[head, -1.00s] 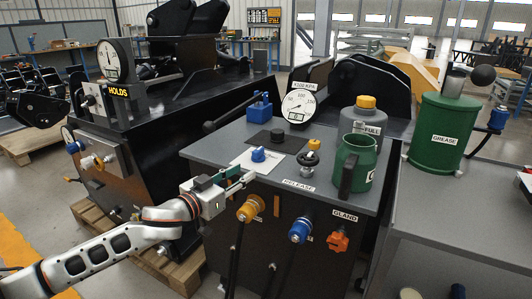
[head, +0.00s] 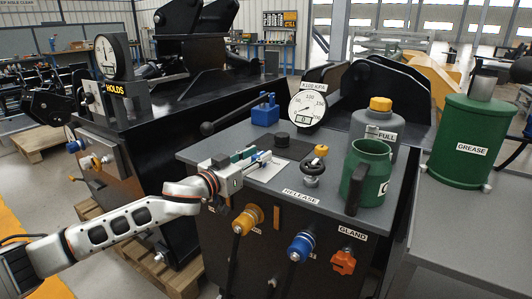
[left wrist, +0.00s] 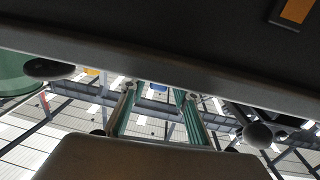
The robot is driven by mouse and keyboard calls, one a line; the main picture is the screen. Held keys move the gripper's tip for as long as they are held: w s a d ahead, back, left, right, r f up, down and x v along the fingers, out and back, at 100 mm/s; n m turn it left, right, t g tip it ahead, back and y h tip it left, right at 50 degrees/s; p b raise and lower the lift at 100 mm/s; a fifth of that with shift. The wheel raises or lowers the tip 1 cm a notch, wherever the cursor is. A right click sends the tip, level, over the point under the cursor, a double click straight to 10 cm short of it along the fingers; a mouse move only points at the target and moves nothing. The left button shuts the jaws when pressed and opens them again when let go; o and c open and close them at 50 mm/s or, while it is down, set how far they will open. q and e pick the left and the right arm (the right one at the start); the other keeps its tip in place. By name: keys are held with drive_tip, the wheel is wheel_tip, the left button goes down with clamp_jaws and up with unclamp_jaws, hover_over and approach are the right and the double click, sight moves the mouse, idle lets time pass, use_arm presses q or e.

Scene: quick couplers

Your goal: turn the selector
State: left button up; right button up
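The selector appears to be the small blue knob (head: 264,157) on a white plate (head: 268,173) on the grey bench top, in the head view. My left gripper (head: 256,158) comes in from the left, low over the plate, its fingers at the knob and partly hiding it. I cannot tell whether they touch it. In the left wrist view, the two green fingers (left wrist: 158,108) stand apart, with no held object visible between them; the knob is not clearly seen there. My right gripper is not in view.
Yellow (head: 247,220) and blue (head: 300,246) couplers and an orange gland knob (head: 343,262) sit on the front face.

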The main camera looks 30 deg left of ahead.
use_arm(q)
drive_tip(key=shift+w+d+b, duration=0.15)
drive_tip(key=shift+w+b, duration=0.05)
drive_tip(key=shift+w, duration=0.75)
drive_tip(key=shift+w+d+b, duration=0.1)
drive_tip(key=shift+w+b, duration=0.05)
drive_tip(key=shift+w, duration=0.8)
